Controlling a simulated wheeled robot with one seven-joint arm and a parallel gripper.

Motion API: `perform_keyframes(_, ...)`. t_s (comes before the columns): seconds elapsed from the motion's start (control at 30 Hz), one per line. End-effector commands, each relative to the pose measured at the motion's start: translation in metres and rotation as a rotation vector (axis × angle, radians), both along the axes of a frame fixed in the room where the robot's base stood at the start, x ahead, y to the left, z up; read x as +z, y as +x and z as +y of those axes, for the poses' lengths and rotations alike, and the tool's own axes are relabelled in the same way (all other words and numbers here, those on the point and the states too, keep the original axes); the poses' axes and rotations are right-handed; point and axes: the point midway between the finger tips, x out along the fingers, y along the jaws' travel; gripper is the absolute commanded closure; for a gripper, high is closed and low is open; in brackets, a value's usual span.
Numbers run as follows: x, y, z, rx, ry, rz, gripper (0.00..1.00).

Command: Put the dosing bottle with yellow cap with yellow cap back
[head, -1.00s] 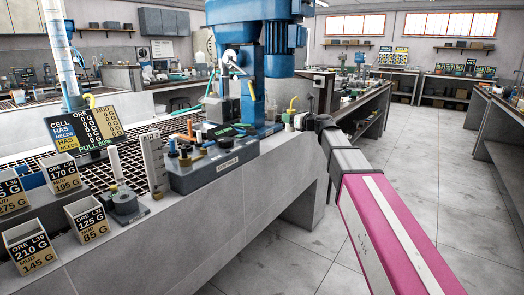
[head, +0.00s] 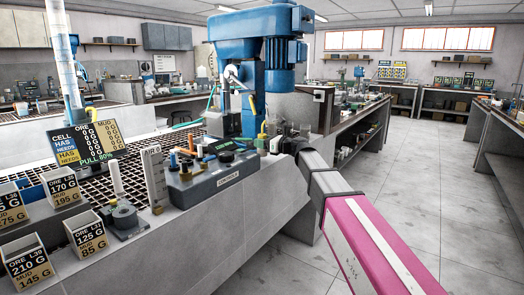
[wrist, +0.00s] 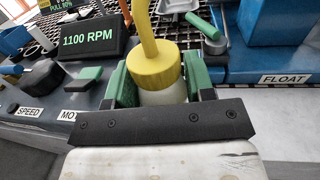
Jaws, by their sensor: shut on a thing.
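The dosing bottle has a yellow cap (wrist: 155,68) with a bent yellow spout and a pale whitish body (wrist: 163,97). In the wrist view my gripper (wrist: 158,84) is shut on it, with a green pad on each side just below the cap. The bottle's lower part is hidden behind the gripper. In the head view the bottle (head: 262,145) looks upright near the right end of the bench, beside the blue flotation machine (head: 255,75). My gripper (head: 276,143) is small and partly hidden there. I cannot tell whether the bottle touches the bench.
A grey control box (head: 215,180) and a white measuring scale (head: 154,178) stand on the bench. The wrist view shows an 1100 RPM display (wrist: 88,43) and a FLOAT label (wrist: 284,79). Weight-labelled ore boxes (head: 87,236) stand at front left. The floor aisle at right is clear.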

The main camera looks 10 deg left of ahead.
Motion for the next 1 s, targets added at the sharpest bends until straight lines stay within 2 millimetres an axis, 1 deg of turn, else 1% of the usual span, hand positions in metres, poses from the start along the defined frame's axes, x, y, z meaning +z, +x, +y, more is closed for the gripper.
perform_keyframes(0.2, -0.027, 0.000, 0.000, -0.001, 0.000, 0.002, 0.63)
perform_keyframes(0.27, -0.032, 0.000, 0.000, -0.001, -0.001, 0.000, 0.63)
perform_keyframes(0.63, -0.035, 0.000, 0.000, -0.001, 0.000, 0.000, 0.63)
perform_keyframes(0.67, -0.035, 0.000, 0.000, -0.001, 0.000, 0.000, 0.45)
perform_keyframes(0.7, -0.035, 0.000, 0.000, -0.001, 0.000, 0.000, 0.32)
perform_keyframes(0.73, -0.035, 0.000, 0.000, -0.001, 0.000, 0.000, 0.26)
perform_keyframes(1.0, -0.035, 0.000, 0.000, -0.001, 0.000, 0.000, 0.26)
